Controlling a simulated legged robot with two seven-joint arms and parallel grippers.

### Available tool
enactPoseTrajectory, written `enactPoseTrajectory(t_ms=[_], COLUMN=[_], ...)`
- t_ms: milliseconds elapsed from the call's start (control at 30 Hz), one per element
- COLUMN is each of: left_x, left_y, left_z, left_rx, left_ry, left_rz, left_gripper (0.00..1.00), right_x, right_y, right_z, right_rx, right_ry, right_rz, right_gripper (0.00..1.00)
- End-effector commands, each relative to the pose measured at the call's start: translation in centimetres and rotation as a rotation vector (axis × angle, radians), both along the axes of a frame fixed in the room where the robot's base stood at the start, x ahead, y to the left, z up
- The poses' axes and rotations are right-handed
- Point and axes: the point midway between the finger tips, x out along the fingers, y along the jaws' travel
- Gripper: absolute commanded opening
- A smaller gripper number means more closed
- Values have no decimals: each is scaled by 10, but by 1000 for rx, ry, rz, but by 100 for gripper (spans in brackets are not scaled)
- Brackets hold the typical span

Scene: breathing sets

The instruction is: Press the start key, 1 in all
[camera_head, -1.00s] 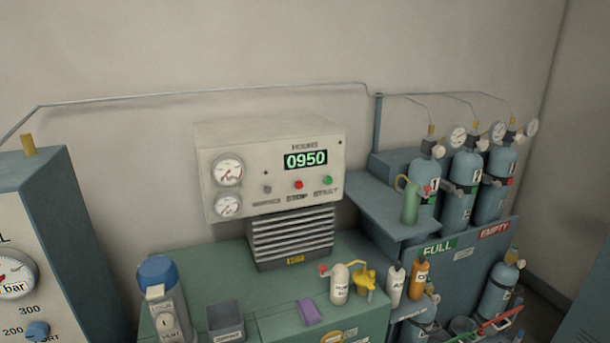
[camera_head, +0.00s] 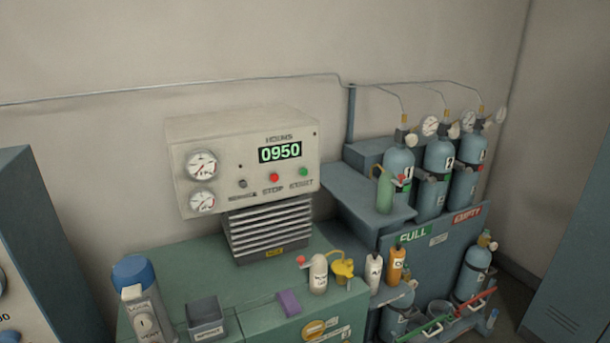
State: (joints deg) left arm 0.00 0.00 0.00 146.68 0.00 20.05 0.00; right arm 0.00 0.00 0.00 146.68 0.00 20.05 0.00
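The start key is a green round button (camera_head: 304,172) on the right of the light grey control panel (camera_head: 225,150), with the word START under it. A red stop button (camera_head: 274,177) sits to its left, and a dark knob or switch (camera_head: 242,184) further left. Above the buttons a display (camera_head: 279,152) reads 0950 under the word HOURS. Two round gauges (camera_head: 202,165) are on the panel's left side. Neither of my grippers shows in the head view, and nothing covers the green button.
Below the panel stands a louvred unit (camera_head: 268,228) on a green bench (camera_head: 185,270). The bench holds a blue-capped device (camera_head: 133,272), a grey bin (camera_head: 205,316), a purple item (camera_head: 288,303) and bottles (camera_head: 318,274). Gas cylinders (camera_head: 435,170) stand at right above FULL and EMPTY signs.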

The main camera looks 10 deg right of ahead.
Motion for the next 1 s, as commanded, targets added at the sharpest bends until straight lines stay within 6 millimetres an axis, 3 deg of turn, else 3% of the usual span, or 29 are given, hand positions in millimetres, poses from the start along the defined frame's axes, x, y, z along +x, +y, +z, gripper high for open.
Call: enactPoseTrajectory(t_ms=[33,200,1000], left_x=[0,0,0], left_y=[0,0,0], left_z=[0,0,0], left_rx=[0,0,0], left_ry=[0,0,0], left_rz=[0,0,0], left_gripper=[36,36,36], right_x=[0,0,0], right_y=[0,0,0], right_z=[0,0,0], right_rx=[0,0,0], right_ry=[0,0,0], right_rz=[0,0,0], right_gripper=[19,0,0])
